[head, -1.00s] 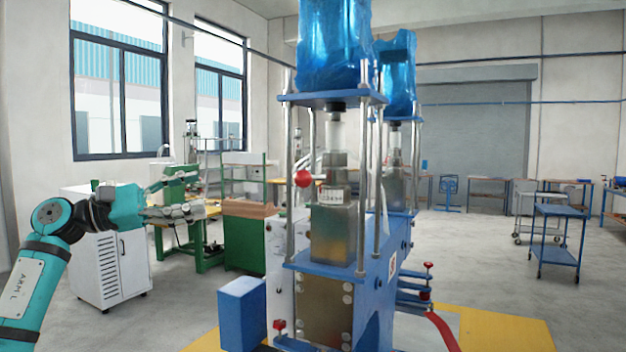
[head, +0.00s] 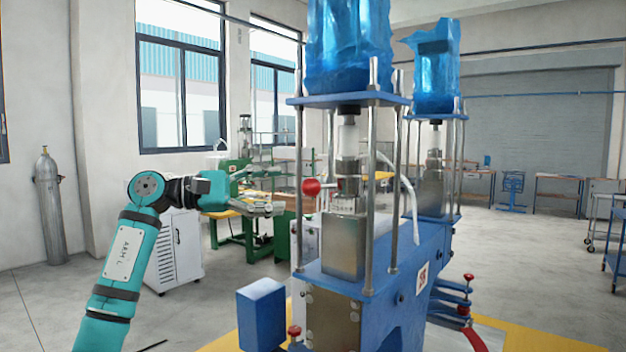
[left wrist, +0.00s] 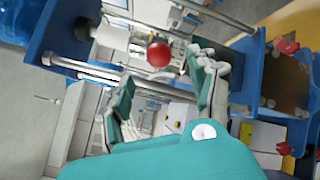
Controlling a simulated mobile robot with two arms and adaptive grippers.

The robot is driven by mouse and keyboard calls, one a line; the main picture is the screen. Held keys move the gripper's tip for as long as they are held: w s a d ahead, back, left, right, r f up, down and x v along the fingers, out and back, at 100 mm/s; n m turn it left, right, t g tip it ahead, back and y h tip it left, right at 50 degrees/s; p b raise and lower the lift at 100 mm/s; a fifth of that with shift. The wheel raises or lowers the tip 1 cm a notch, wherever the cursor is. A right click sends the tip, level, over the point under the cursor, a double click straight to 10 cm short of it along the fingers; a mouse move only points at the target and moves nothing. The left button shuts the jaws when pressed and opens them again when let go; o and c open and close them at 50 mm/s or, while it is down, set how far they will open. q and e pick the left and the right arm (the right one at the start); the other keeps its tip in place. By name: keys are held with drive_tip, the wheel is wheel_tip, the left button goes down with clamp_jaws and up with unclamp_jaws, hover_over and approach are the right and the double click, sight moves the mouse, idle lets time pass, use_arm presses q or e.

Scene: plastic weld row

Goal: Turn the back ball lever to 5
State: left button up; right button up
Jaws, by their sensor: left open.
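A red ball lever (head: 311,187) sticks out to the left of the nearer press unit, beside a small numbered plate (head: 345,207) whose reading is too small to tell. The farther press unit (head: 432,165) stands behind; no ball lever shows on it. My left gripper (head: 270,206) is open and empty, left of the red ball and slightly lower in the head view. In the left wrist view the red ball (left wrist: 159,54) shows ahead, apart from the open fingers (left wrist: 163,74). My right gripper is not in view.
The blue press frame (head: 390,265) has steel guide rods (head: 371,200) around each unit. Red-knobbed handles (head: 468,277) stick out at its right, and a blue box (head: 262,312) at its front left. A white cabinet (head: 174,250) stands behind my left arm.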

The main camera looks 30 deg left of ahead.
sight(315, 188)
use_arm(q)
drive_tip(key=p+x, duration=0.2)
drive_tip(key=x, duration=0.5)
drive_tip(key=shift+w, duration=0.1)
drive_tip(key=shift+w+d+p, duration=0.25)
drive_tip(key=shift+p, duration=0.05)
drive_tip(key=shift+w+d, duration=0.1)
drive_tip(key=shift+c, duration=1.2)
drive_tip(key=c, duration=0.9)
drive_tip(key=shift+d, duration=0.1)
clamp_jaws()
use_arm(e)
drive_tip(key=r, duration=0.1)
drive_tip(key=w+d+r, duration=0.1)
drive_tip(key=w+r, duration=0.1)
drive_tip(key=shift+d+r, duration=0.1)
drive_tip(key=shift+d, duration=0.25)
use_arm(q)
drive_tip(key=shift+w+d+f, duration=0.1)
drive_tip(key=shift+w, duration=0.1)
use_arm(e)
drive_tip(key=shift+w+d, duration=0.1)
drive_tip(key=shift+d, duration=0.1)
